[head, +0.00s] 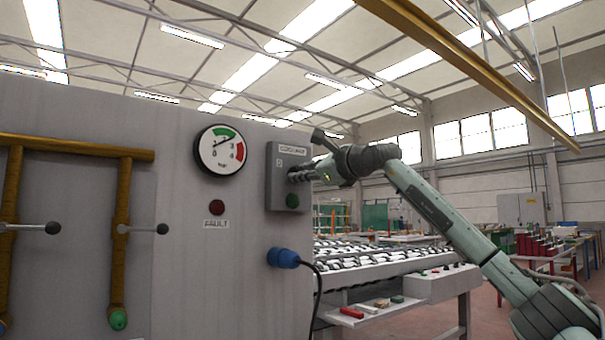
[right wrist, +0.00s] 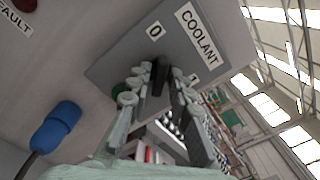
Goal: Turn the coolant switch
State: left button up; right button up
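The coolant switch box (head: 285,160) is a grey box on the right end of the machine panel, labelled COOLANT. In the right wrist view its face (right wrist: 120,65) shows the black switch knob (right wrist: 158,72) between a 0 mark and a partly hidden 1 mark. My right gripper (head: 296,174) is at the box face, coming from the right. In the right wrist view its fingers (right wrist: 158,88) stand apart on either side of the knob; I see no clear contact. In the head view the gripper hides the knob. My left gripper is not in view.
A green button (head: 292,200) sits low on the box. A blue plug (head: 285,258) with a black cable juts out below. Left are a pressure gauge (head: 222,150), a red fault lamp (head: 217,207) and yellow pipes with lever handles (head: 142,229). A roller table (head: 385,262) stands behind.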

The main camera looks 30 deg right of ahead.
grip_shut()
